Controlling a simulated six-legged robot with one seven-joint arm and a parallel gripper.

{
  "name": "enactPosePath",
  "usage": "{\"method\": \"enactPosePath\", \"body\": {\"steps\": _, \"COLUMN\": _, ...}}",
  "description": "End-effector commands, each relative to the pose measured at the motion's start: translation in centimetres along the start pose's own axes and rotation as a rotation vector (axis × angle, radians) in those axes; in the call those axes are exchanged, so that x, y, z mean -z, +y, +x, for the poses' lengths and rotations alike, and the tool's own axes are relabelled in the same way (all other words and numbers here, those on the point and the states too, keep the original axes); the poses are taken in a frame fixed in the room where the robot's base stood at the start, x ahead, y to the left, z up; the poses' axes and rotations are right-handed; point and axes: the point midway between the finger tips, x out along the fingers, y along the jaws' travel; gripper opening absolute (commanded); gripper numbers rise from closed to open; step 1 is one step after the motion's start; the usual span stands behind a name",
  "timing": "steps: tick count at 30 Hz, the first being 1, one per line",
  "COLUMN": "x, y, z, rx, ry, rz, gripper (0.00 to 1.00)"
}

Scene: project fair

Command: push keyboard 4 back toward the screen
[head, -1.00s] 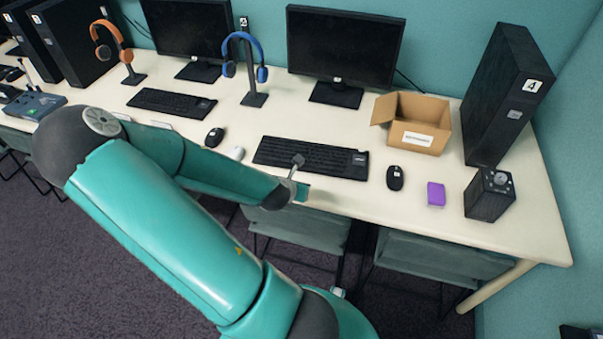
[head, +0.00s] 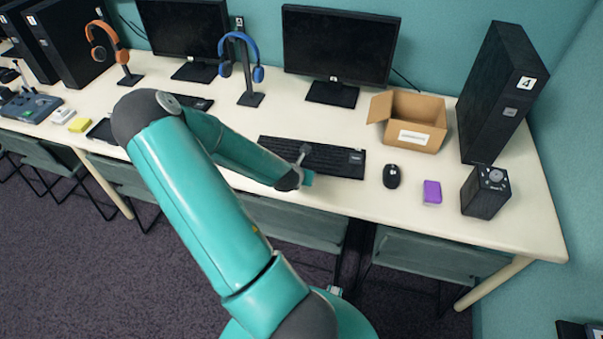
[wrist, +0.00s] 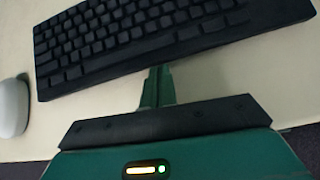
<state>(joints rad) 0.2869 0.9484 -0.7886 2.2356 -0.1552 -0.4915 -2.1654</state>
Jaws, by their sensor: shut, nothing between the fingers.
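Keyboard 4 (head: 340,162) is a black keyboard lying on the white table in front of the screen marked 4 (head: 338,45). My gripper (head: 305,149) is shut and empty at the keyboard's near long side, left of its middle. In the wrist view the closed fingers (wrist: 158,82) point at the near edge of the keyboard (wrist: 140,38). The tips are right by that edge; I cannot tell whether they touch it. My forearm hides the keyboard's near left corner in the head view.
A black mouse (head: 391,176), a purple block (head: 432,192) and a black box with a knob (head: 486,192) are to the right. An open cardboard box (head: 412,137) stands behind the mouse. A pale mouse (wrist: 12,107) lies left of the keyboard. Bare table separates keyboard and screen.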

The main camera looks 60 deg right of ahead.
Motion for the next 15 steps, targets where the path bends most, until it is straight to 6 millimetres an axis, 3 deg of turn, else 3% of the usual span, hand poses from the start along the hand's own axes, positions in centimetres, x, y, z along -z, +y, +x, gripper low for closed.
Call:
{"method": "enactPosePath", "body": {"steps": 8, "x": -0.5, "y": 0.0, "z": 0.5, "rx": 0.000, "ry": -0.001, "rz": 0.001, "gripper": 0.00}}
{"method": "enactPosePath", "body": {"steps": 15, "x": -4.6, "y": -0.1, "z": 4.5, "rx": 0.000, "ry": -0.004, "rz": -0.001, "gripper": 0.00}}
